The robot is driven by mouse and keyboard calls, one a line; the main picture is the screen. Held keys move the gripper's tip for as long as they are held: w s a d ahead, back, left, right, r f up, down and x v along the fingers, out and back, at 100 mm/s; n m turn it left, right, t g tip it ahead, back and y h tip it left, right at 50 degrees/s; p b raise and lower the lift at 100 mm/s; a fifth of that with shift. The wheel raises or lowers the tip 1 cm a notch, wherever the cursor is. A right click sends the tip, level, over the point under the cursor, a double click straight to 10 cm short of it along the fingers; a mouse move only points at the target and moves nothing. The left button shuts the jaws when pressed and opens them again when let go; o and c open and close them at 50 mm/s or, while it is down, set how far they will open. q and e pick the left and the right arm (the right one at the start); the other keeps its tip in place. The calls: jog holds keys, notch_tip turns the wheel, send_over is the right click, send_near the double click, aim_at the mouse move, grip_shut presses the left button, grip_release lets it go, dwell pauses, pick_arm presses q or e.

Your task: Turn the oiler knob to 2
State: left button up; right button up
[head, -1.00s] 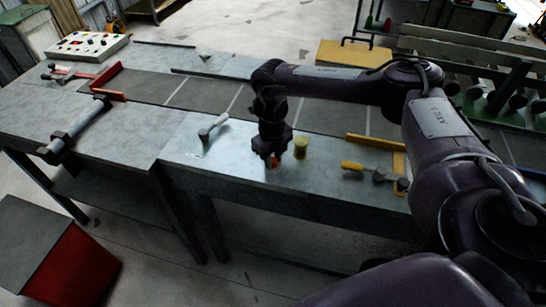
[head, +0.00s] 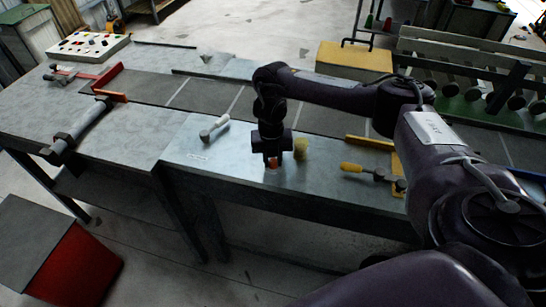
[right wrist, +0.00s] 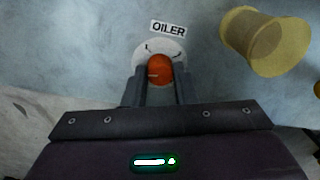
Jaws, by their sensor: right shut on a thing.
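The oiler knob is a round orange-red knob (right wrist: 160,70) on a pale round dial plate (right wrist: 147,48), with an OILER label (right wrist: 169,28) above it in the right wrist view. In the head view the knob (head: 273,162) shows just under my right gripper (head: 271,158). In the right wrist view my right gripper (right wrist: 160,82) is shut on the knob, one finger at each side. The dial has small dark marks, but I cannot read any numbers. My left gripper is not in view.
A white-handled lever (head: 214,128) is to the left and a yellow-handled one (head: 362,171) to the right. A dark belt strip (head: 210,102) runs behind.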

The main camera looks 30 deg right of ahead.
jog(key=m+p, duration=0.1)
jog(key=m, duration=0.2)
jog(key=m+p, duration=0.1)
jog(key=m, duration=0.2)
jog(key=shift+w+r+m, duration=0.1)
jog(key=shift+r+m, duration=0.1)
jog(key=shift+m, duration=0.1)
jog(key=m+p, duration=0.2)
jog(key=m, duration=0.1)
jog(key=shift+m, duration=0.3)
jog(key=m, duration=0.2)
jog(key=shift+w+m+p, duration=0.1)
jog(key=shift+m+p, duration=0.3)
jog(key=m, duration=0.3)
jog(key=shift+f+m+y, duration=0.1)
jog(key=shift+m+y, duration=0.2)
jog(key=m, duration=0.4)
jog(key=shift+d, duration=0.1)
jog(key=m, duration=0.4)
jog(key=shift+m, duration=1.8)
jog(key=shift+w, duration=0.1)
